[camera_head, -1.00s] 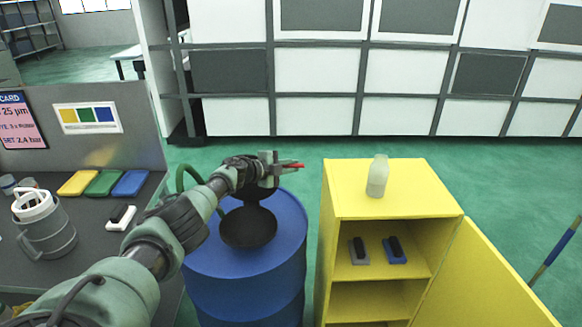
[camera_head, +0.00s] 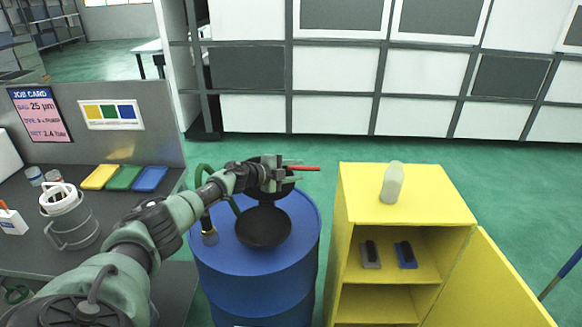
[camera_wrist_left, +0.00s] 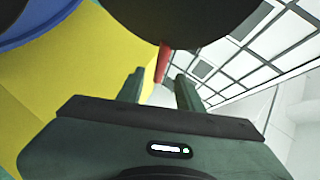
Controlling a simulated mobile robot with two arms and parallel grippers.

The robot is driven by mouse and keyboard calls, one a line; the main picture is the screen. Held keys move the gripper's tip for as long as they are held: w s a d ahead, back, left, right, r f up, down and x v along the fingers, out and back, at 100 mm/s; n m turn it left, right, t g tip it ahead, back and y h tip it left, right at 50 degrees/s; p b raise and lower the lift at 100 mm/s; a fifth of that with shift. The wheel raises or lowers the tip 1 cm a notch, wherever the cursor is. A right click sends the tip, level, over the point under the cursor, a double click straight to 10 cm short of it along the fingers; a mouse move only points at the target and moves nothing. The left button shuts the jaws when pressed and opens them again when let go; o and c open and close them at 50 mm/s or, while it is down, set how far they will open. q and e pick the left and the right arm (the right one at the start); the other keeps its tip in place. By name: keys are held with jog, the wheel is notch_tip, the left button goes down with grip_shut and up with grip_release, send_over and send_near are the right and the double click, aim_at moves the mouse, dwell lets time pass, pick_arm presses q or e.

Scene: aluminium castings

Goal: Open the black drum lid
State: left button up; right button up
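The black drum lid (camera_head: 284,188) stands raised at the back of a black round funnel (camera_head: 264,227) on the blue drum (camera_head: 215,262). Its red handle (camera_head: 308,168) sticks out to the right. My left gripper (camera_head: 298,170) is in front of the raised lid, partly hiding it. Its fingers are apart, with the handle between or just beyond the tips. The left wrist view shows the dark lid (camera_wrist_left: 185,18) overhead and the red handle (camera_wrist_left: 162,62) near the open fingers (camera_wrist_left: 158,88). I cannot tell whether a finger touches it. My right gripper is not in view.
A yellow cabinet (camera_head: 360,205) with its door open stands right of the drum, with a pale bottle (camera_head: 392,182) on top. A grey bench (camera_head: 110,235) with a jug (camera_head: 68,218) and coloured trays is at left. Green floor (camera_head: 520,190) is clear behind.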

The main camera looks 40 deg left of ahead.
pick_arm(q)
jog(key=shift+v, duration=1.2)
